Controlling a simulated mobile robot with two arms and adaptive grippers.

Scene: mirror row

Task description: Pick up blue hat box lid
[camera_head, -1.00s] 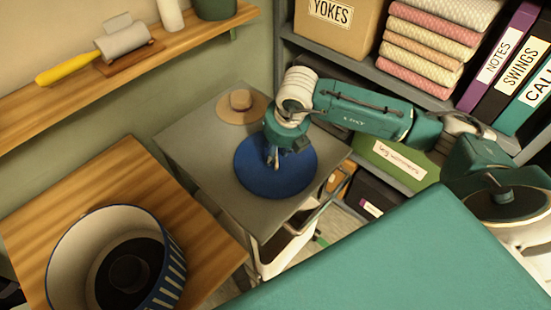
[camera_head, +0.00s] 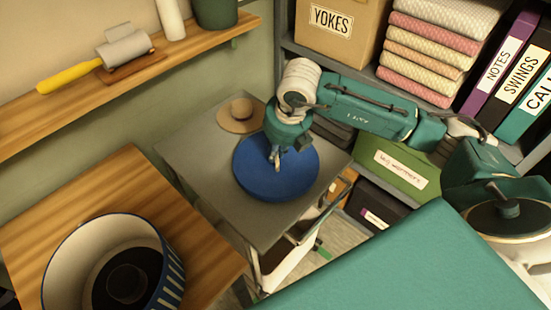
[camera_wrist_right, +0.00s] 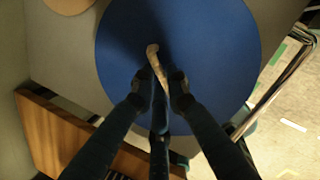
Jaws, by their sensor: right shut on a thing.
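The blue hat box lid (camera_head: 262,178) is a round blue disc on the grey trolley top; it also fills much of the right wrist view (camera_wrist_right: 215,60). A pale, slim handle (camera_wrist_right: 153,52) stands up at its middle. My right gripper (camera_head: 276,158) is over the lid's middle and is shut on this handle, as the right wrist view shows with its fingertips (camera_wrist_right: 160,88) on both sides. I cannot tell whether the lid is clear of the trolley. An open round box (camera_head: 115,262) with a blue and white striped outside stands on the wooden table. My left gripper is not in view.
The wooden table (camera_head: 100,190) is at the left front. A wall shelf (camera_head: 75,93) holds a yellow-handled roller (camera_head: 122,45). Shelves with a YOKES box (camera_head: 335,22), folded cloths and binders stand behind my right arm.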

